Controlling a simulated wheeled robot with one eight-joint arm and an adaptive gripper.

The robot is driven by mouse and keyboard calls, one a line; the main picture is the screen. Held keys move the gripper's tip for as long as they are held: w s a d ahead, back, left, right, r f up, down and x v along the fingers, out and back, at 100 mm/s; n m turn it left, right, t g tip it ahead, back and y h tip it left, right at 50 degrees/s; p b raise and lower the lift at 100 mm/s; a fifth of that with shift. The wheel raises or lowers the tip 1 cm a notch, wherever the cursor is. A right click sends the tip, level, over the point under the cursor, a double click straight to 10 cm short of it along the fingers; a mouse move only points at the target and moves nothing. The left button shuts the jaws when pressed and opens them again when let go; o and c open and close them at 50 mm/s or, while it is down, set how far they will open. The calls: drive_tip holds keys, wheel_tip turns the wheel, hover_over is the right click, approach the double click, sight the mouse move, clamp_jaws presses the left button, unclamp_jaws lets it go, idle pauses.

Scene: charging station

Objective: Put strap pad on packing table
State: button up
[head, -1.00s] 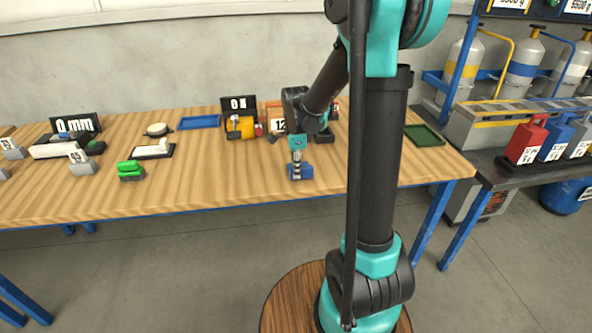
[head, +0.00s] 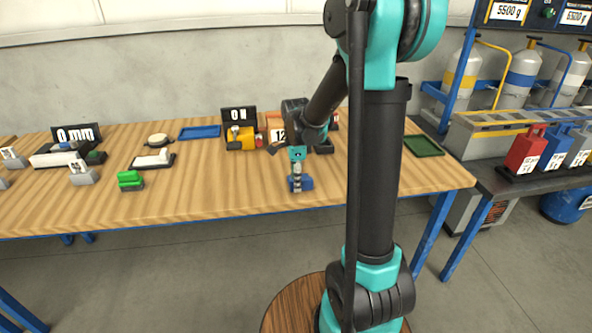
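My gripper (head: 296,184) points down at the front middle of the wooden table (head: 230,190). A small blue block-like thing (head: 306,184) is right at its fingertips, partly hidden by them. I cannot tell whether the fingers are closed on it or only beside it, nor whether it touches the tabletop. A green, stacked-looking piece (head: 130,181) lies near the table's front edge, to the left. I cannot tell which of these, if any, is the strap pad. No table is visibly marked as the packing table.
A blue tray (head: 200,131) and a green tray (head: 423,146) lie on the table. A yellow device (head: 241,138) stands at the back. Left are grey labelled weights (head: 82,173) and a gauge. A dark bench (head: 545,180) with red and blue canisters stands right. The front middle tabletop is clear.

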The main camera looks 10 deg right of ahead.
wheel_tip(320, 180, up, 12)
drive_tip(key=s+d+f+n+t, duration=0.2)
drive_tip(key=s+d+f+n, duration=0.1)
drive_tip(key=s+f+n, duration=0.4)
drive_tip(key=s+d+f+n+t, duration=0.2)
drive_tip(key=s+f+n, duration=0.4)
drive_tip(key=s+n, duration=0.5)
drive_tip(key=shift+s+d+f, duration=0.25)
drive_tip(key=shift+d+f, duration=0.15)
drive_tip(key=shift+d, duration=0.05)
idle(0.3)
